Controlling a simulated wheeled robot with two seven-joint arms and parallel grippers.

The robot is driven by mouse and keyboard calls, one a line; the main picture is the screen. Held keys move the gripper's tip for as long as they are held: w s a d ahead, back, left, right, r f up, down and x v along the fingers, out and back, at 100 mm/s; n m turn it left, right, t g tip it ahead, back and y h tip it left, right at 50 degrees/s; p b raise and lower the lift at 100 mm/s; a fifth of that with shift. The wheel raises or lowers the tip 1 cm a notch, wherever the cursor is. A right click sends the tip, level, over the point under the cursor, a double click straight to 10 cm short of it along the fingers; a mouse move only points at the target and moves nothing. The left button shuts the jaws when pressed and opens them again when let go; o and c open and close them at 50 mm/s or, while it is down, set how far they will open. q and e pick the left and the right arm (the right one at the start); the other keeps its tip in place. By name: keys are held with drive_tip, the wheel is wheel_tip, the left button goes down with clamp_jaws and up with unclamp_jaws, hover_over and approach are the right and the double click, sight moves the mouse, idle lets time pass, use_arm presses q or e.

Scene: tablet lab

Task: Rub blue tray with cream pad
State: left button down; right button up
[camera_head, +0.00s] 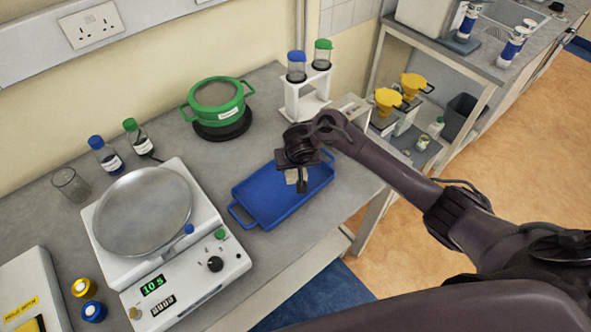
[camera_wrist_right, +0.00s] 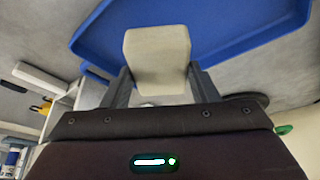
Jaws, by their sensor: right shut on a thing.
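The blue tray (camera_head: 273,205) lies on the grey bench, right of the balance, with a handle at its left end. It fills the top of the right wrist view (camera_wrist_right: 225,30). My right gripper (camera_head: 299,178) is over the right half of the tray, fingers pointing down. In the right wrist view the gripper (camera_wrist_right: 160,82) is shut on the cream pad (camera_wrist_right: 157,52). A small part of the pad (camera_head: 291,176) shows under the gripper in the head view. I cannot tell whether the pad touches the tray. My left gripper is not in view.
A balance (camera_head: 200,262) with a round pan stands left of the tray. A green pot (camera_head: 216,100) sits behind on a dark disc. A white rack (camera_head: 308,100) with two capped vials stands behind the gripper. Small bottles (camera_head: 105,155) stand at the back left.

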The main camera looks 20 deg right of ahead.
drive_tip(key=shift+r, duration=0.2)
drive_tip(key=shift+r, duration=0.1)
drive_tip(key=shift+r, duration=1.4)
